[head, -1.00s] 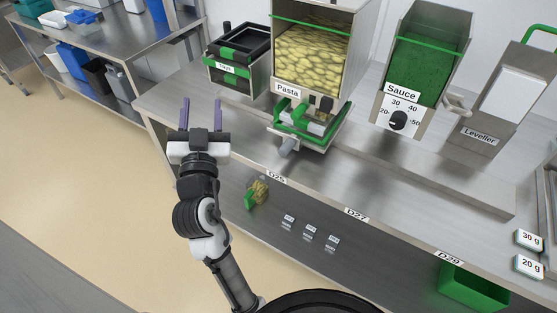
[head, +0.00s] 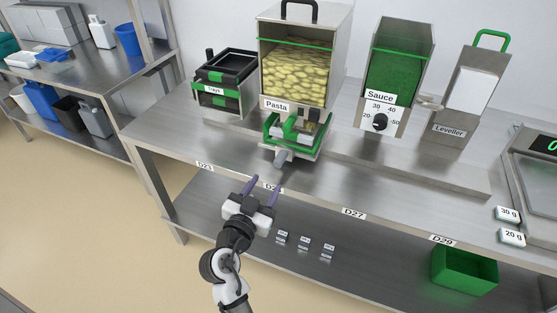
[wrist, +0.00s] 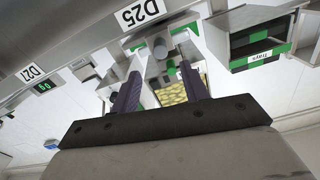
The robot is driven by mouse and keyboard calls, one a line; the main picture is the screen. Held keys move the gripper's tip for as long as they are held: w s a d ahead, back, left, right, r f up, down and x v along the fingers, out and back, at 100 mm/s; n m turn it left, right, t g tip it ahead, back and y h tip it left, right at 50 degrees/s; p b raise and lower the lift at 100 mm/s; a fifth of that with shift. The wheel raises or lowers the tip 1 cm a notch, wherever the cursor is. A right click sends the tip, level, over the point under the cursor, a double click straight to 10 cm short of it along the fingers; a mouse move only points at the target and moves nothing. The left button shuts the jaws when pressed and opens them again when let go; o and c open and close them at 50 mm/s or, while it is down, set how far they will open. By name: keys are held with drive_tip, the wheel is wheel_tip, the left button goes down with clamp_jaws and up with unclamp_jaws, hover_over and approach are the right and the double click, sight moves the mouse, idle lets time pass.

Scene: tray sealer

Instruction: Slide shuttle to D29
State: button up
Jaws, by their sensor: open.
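The shuttle (head: 297,134), a carriage with green sides and a grey round handle (head: 282,158) at its front, sits under the pasta hopper (head: 294,75), in line with the D25 mark. The D29 label (head: 442,240) is on the table's front edge, well to the right. My gripper (head: 262,184) is open and empty at the front edge by D25, below and in front of the handle, not touching it. In the wrist view the handle (wrist: 160,47) shows between and beyond the two purple fingers. What lies inside the shuttle is hard to tell.
The sauce dispenser (head: 395,75) and leveller (head: 468,95) stand right of the hopper; the tray holder (head: 225,85) stands left. The label D27 (head: 353,214) lies between D25 and D29. A green bin (head: 465,272) is on the lower shelf. The tabletop front strip is clear.

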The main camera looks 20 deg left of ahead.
sight(277, 165)
drive_tip(key=w+p, duration=0.2)
drive_tip(key=w, duration=0.7)
drive_tip(key=shift+w+d+p, duration=0.15)
drive_tip(key=shift+w+p, duration=0.15)
drive_tip(key=shift+w, duration=0.1)
drive_tip(key=shift+c, duration=0.2)
clamp_jaws()
